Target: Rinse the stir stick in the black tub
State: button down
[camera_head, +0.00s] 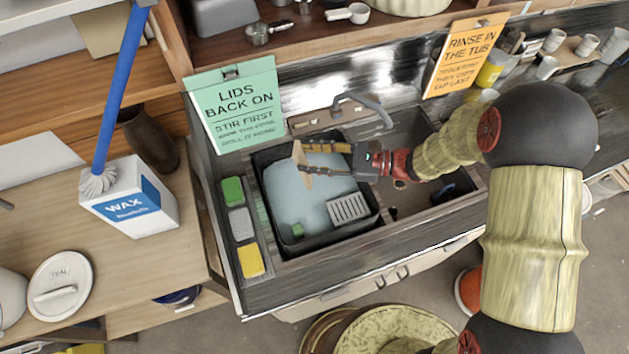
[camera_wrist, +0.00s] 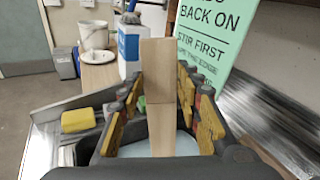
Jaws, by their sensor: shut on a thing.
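The stir stick (camera_head: 298,153) is a flat, pale wooden paddle. My gripper (camera_head: 307,160) is shut on it above the black tub. In the wrist view the stick (camera_wrist: 159,88) stands between the yellow-padded fingers of the gripper (camera_wrist: 160,105), its upper end rising above them. The black tub (camera_head: 334,239) sits in the sink and holds pale blue water (camera_head: 290,205). A grey slotted rack and a small green block are inside the tub. I cannot tell whether the stick's lower end touches the water.
Green, grey and yellow sponges (camera_head: 252,261) line the sink's left edge. A faucet (camera_head: 362,108) arches behind the tub. A green sign (camera_head: 238,108) and an orange sign (camera_head: 466,52) stand behind the sink. A wax box (camera_head: 130,200) with a blue-handled brush stands on the left table.

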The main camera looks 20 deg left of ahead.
aim_at(299, 146)
notch_tip(299, 146, up, 5)
jog(key=p, duration=0.3)
dwell(0.4)
dwell(0.4)
